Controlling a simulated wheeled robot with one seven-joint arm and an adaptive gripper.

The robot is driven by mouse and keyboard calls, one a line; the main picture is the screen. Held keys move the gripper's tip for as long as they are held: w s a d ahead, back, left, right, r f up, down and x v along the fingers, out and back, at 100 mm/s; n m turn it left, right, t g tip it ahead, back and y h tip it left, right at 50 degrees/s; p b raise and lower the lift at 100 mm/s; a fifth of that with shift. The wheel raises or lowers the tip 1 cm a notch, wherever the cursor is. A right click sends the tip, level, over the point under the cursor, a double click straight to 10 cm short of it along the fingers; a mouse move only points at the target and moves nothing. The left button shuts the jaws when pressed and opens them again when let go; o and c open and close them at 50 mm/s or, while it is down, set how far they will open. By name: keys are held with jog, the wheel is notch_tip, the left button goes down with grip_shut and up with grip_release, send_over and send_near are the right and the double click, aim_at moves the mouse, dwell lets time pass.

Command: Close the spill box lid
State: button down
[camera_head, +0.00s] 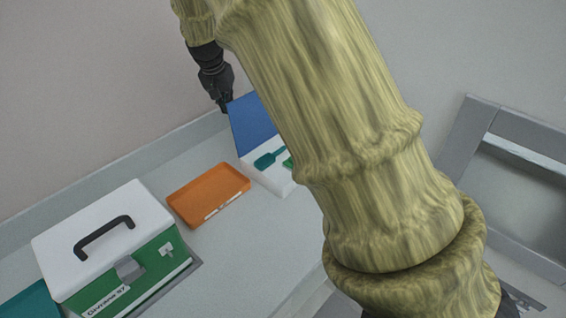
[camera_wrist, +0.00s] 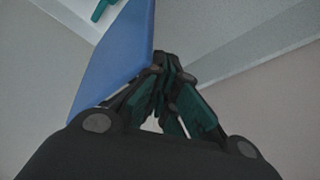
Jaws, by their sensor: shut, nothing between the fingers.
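The spill box (camera_head: 262,178) is a white box on the bench, partly hidden behind my arm. Its blue lid (camera_head: 253,122) stands raised at the back; it also shows in the wrist view (camera_wrist: 118,58) as a blue panel left of the fingers. A teal scoop (camera_head: 267,158) and part of a green item show inside the box. My gripper (camera_head: 226,108) is shut and empty, at the lid's upper left edge on its back side. In the wrist view, the fingertips (camera_wrist: 165,62) are very close to the lid's edge; I cannot tell whether they touch.
An orange tray (camera_head: 195,211) with small white items lies left of the spill box. A green case (camera_head: 80,296) with a white lid (camera_head: 70,235) and black handle stands further left. A wall rises behind the bench. A grey-framed structure (camera_head: 470,130) stands at right.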

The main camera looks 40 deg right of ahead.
jog(key=s+r+p, duration=0.1)
jog(key=s+r, duration=0.1)
jog(key=s, duration=0.4)
jog(key=shift+d, duration=0.4)
jog(key=shift+r, duration=0.1)
notch_tip(320, 180, up, 8)
jog(key=p, duration=0.6)
dwell(0.3)
dwell(0.5)
